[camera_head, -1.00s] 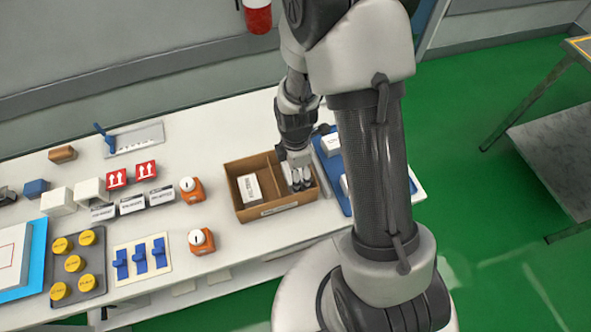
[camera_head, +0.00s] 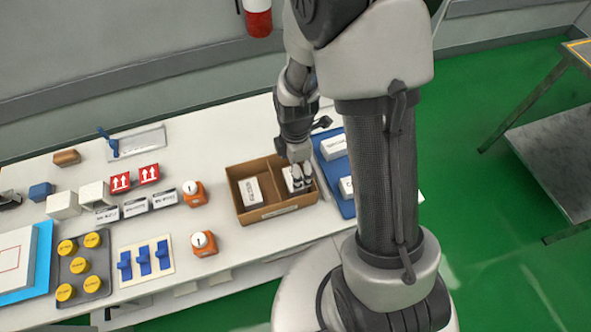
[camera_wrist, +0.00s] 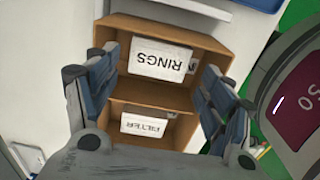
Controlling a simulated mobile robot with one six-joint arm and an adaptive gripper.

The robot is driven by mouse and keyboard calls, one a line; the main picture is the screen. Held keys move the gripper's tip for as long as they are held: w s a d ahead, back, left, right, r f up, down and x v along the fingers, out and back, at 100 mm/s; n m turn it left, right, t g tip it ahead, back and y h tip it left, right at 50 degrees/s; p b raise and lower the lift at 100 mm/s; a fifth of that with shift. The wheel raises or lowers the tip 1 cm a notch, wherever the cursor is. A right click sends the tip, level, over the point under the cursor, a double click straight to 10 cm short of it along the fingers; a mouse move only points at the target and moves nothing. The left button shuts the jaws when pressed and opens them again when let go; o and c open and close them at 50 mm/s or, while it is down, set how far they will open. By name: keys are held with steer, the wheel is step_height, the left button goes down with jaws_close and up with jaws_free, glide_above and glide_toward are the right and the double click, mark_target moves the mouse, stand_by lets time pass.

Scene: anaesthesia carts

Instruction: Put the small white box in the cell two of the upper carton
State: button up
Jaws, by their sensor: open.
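The open brown carton (camera_head: 262,213) stands on the white worktop and a divider splits it into two cells. A small white box (camera_head: 294,186), labelled RINGS in the wrist view (camera_wrist: 160,60), lies in the cell nearer the blue tray. Another white box (camera_head: 250,192), labelled FILTER in the wrist view (camera_wrist: 143,127), lies in the other cell. My gripper (camera_head: 299,172) points down over the RINGS box. Its fingers are apart in the wrist view (camera_wrist: 157,68), one on each side of that box's cell. From above, no finger clearly touches the box.
A blue tray (camera_head: 330,170) with white boxes stands close right of the carton. Orange devices (camera_head: 203,243) stand left of it. Further left are a blue-switch panel (camera_head: 146,257), yellow-capped jars (camera_head: 66,247) and red-marked boxes (camera_head: 149,173). Worktop behind the carton is clear.

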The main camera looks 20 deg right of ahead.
steer(key=s+r+m+t+p, duration=0.1)
steer(key=s+r+m, duration=0.25)
steer(key=r, duration=0.75)
steer(key=s+r+m+t+p, duration=0.15)
steer(key=r+m, duration=0.35)
steer(key=r, duration=0.6)
steer(key=s+r+m+t, duration=0.2)
steer(key=s+r+m, duration=0.6)
steer(key=s+m, duration=0.1)
steer(key=shift+s, duration=0.55)
